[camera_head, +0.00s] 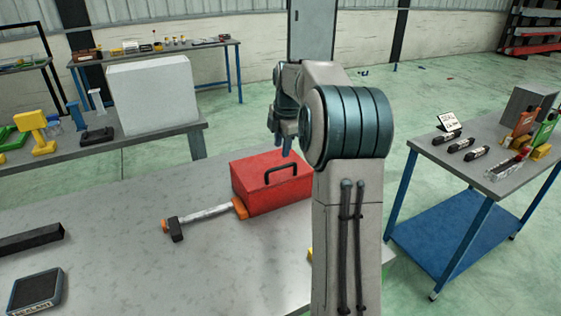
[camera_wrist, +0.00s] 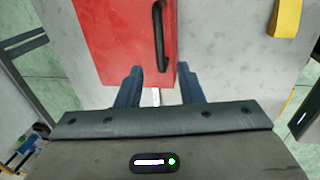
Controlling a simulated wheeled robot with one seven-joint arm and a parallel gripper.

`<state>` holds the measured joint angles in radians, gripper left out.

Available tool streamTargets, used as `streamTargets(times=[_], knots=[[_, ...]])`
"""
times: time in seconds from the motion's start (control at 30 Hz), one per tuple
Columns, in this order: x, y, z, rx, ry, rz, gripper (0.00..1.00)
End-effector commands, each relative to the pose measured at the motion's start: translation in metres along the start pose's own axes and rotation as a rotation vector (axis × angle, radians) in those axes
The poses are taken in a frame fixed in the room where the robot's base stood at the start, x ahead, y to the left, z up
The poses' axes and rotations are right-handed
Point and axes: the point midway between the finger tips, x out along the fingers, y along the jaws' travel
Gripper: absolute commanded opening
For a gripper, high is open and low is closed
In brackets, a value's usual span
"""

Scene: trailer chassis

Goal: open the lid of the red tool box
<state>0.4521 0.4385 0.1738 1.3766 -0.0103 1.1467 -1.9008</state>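My gripper (camera_head: 283,146) hangs above the back of the box. In the wrist view my gripper (camera_wrist: 157,90) is open, its two dark fingers apart with nothing between them. The fingers overlap the box's near edge in that view, and I cannot tell whether they touch it.
A hammer (camera_head: 205,214) lies left of the box, its end by the box's corner. A yellow piece (camera_wrist: 285,18) lies beside the box.

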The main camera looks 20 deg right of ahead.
Motion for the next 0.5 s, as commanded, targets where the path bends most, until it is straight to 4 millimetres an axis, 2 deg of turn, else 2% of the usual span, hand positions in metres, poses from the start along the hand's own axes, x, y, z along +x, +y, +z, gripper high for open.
streamTargets(times=[0.03, 0.2, 0.33, 0.5], knots=[[0.011, 0.0, 0.0, 0.0, 0.001, -0.004, 0.34], [0.044, -0.001, 0.0, 0.001, 0.001, -0.004, 0.34], [0.061, 0.0, -0.001, 0.0, 0.001, -0.002, 0.34], [0.072, 0.0, -0.001, 0.0, 0.0, 0.0, 0.34]])
